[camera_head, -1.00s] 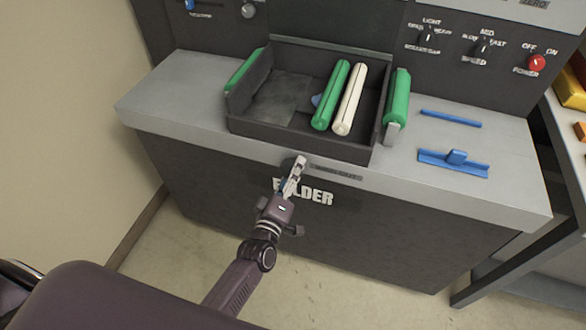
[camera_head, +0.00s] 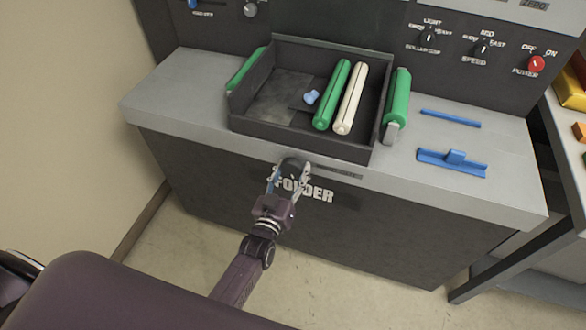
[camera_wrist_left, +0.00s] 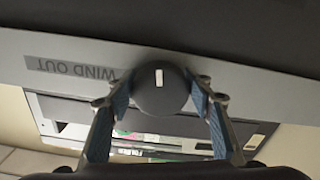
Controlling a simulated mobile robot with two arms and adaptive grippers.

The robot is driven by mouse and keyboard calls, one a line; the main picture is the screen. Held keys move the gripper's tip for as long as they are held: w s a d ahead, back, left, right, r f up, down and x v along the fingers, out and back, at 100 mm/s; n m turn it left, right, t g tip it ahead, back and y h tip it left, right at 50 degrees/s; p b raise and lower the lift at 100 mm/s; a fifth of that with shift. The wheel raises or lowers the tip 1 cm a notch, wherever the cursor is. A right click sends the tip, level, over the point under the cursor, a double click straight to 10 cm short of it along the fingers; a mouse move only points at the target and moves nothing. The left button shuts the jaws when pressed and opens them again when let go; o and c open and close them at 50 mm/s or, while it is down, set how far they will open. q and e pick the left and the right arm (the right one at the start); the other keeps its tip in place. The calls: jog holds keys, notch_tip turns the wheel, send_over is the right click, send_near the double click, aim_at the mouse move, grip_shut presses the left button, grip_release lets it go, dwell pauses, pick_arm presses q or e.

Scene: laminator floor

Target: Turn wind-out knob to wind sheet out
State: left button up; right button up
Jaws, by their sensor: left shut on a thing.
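The dark round wind-out knob (camera_head: 292,164) sits on the front edge of the folder. In the left wrist view the knob (camera_wrist_left: 161,90) has a short white mark that stands upright, beside an upside-down WIND OUT label (camera_wrist_left: 72,69). My left gripper (camera_head: 289,173) is shut on the knob, with one blue-padded finger on each side; the same gripper shows in the left wrist view (camera_wrist_left: 160,98). In the tray (camera_head: 300,133), a small blue piece (camera_head: 311,97) lies on a dark flat patch left of the green roller (camera_head: 332,95). My right gripper is out of view.
A white roller (camera_head: 350,98) lies beside the green one in the tray. Another green roller (camera_head: 397,97) and blue parts (camera_head: 453,162) are on the grey top (camera_head: 500,190) to the right. A red power knob (camera_head: 537,63) is on the back panel.

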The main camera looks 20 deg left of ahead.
pick_arm(q)
jog(key=shift+m, duration=0.9)
jog(key=shift+f, duration=0.1)
jog(key=o, duration=1.1)
jog(key=shift+o, duration=0.2)
jog(key=s, duration=1.2)
jog(key=shift+a, duration=0.25)
